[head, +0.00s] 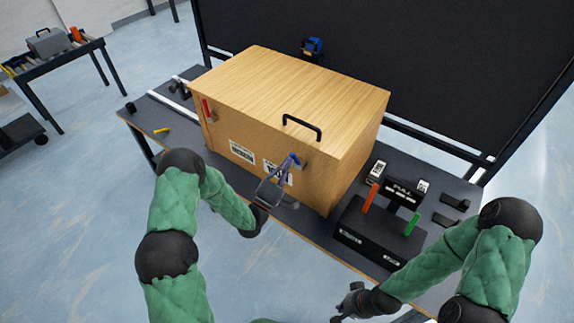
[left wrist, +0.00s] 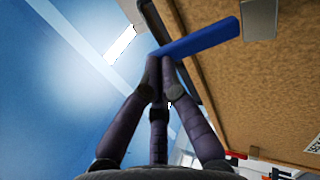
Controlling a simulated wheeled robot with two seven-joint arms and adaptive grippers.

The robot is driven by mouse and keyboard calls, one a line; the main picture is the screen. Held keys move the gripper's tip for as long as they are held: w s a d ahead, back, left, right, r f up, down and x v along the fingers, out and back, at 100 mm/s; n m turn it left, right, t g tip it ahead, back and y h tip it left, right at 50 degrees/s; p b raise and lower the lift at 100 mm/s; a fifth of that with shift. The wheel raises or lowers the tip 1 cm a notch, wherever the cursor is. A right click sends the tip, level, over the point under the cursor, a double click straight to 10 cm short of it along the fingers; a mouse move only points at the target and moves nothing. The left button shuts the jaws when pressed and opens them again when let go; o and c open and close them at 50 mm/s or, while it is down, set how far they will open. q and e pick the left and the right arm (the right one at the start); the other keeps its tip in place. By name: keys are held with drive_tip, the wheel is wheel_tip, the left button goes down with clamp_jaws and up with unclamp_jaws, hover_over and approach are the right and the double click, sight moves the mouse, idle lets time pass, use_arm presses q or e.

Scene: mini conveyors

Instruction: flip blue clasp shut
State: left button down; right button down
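The blue clasp (head: 295,158) is on the front face of a wooden box (head: 245,125), near its top right corner and next to a small metal plate. In the left wrist view the clasp is a blue bar (left wrist: 205,38) that sticks out from the box face. My left gripper (head: 286,168) is in front of the box, its fingers reaching up to the clasp. In the left wrist view its fingertips (left wrist: 163,55) are together at the bar's outer end; contact is hard to tell. My right gripper (head: 342,312) is low at the front, away from the box, its fingers unclear.
A red clasp (head: 207,109) is on the box's left side, and a black handle (head: 302,128) is on its lid. A black unit (head: 372,235) with orange and green levers stands right of the box. A yellow piece (head: 161,130) lies on the table's left end. A dark panel stands behind.

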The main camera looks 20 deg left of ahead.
sight(291, 156)
use_arm(q)
drive_tip(key=shift+r, duration=0.1)
drive_tip(key=w+r+g+p, duration=0.1)
drive_tip(key=p, duration=0.2)
drive_tip(key=r+g+y+p, duration=0.1)
drive_tip(key=g+p, duration=0.1)
drive_tip(key=shift+w+d+r+p, duration=0.1)
drive_tip(key=shift+w+d+p, duration=0.2)
drive_tip(key=shift+w+p, duration=0.1)
drive_tip(key=shift+w+d+g+y, duration=0.1)
drive_tip(key=shift+w+g+y, duration=0.15)
drive_tip(key=shift+g, duration=0.25)
drive_tip(key=shift+w+d, duration=0.1)
drive_tip(key=shift+w, duration=0.15)
